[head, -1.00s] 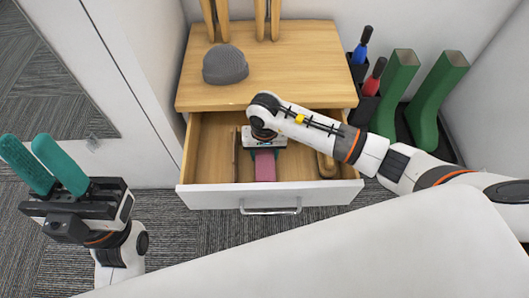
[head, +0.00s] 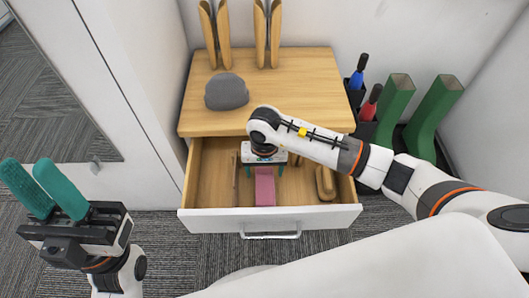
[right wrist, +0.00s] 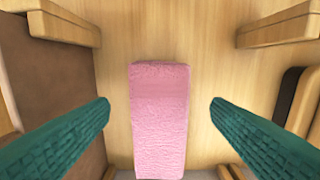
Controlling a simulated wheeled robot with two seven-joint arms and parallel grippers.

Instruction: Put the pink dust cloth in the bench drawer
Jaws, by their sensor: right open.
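The pink dust cloth (head: 265,187) lies folded in a long block on the floor of the open bench drawer (head: 205,219). It also shows in the right wrist view (right wrist: 160,115), between my two green fingers and touching neither. My right gripper (head: 264,172) is open and empty above the cloth, inside the drawer; its body hides the cloth's far end in the head view. My left gripper (head: 50,190) has its teal fingers raised and apart at the far left, holding nothing, away from the bench.
A grey knit cap (head: 226,91) sits on the bench top (head: 300,85). A wooden brush (head: 326,183) lies at the drawer's right, and a divider (head: 235,181) stands left of the cloth. Green boots (head: 430,115) and blue and red-handled items (head: 358,75) stand right of the bench.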

